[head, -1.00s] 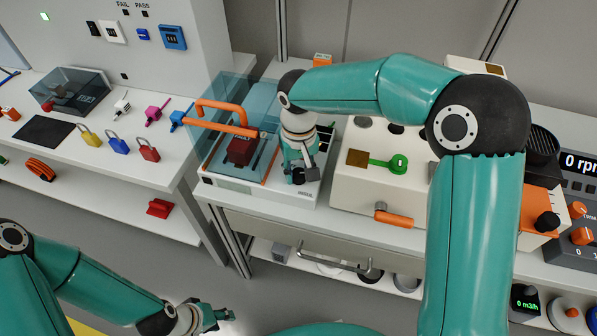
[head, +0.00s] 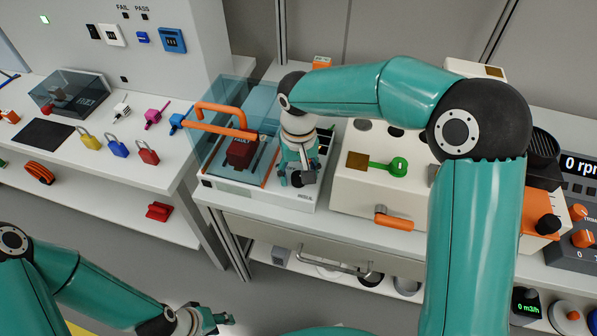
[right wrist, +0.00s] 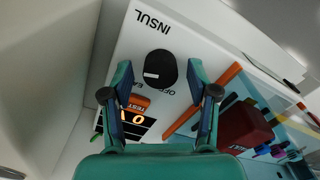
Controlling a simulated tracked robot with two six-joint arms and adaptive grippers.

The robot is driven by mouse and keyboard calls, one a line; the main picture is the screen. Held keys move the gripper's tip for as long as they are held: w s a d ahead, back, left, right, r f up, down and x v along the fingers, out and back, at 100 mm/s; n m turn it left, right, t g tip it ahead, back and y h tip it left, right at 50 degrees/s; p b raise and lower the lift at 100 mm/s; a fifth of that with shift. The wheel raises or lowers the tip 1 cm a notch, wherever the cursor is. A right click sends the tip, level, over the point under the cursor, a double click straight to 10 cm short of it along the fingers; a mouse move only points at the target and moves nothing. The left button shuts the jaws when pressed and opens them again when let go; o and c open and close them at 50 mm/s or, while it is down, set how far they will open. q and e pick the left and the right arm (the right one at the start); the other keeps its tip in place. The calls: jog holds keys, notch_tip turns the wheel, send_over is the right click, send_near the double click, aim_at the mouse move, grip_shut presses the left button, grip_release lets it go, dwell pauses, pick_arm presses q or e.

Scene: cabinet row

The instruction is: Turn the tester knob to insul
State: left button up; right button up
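The tester (head: 258,197) is a white box under a clear cover with an orange handle. Its black round knob (right wrist: 160,68) with a white mark shows in the right wrist view, below the printed word INSUL. The mark is on the knob's lower left side, away from INSUL. My right gripper (right wrist: 160,78) is open, one finger on each side of the knob; I cannot tell whether they touch it.
An orange TEST switch (right wrist: 137,103) sits beside the knob. A red FAULT block (head: 241,150) is under the clear cover to the left. A cream box (head: 345,185) with a green key-like lever stands close on the right. Padlocks (head: 117,145) lie on the left bench.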

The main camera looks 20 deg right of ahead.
aim_at(299, 175)
notch_tip(299, 175, up, 12)
dwell(0.6)
jog(key=shift+f, duration=0.1)
dwell(0.4)
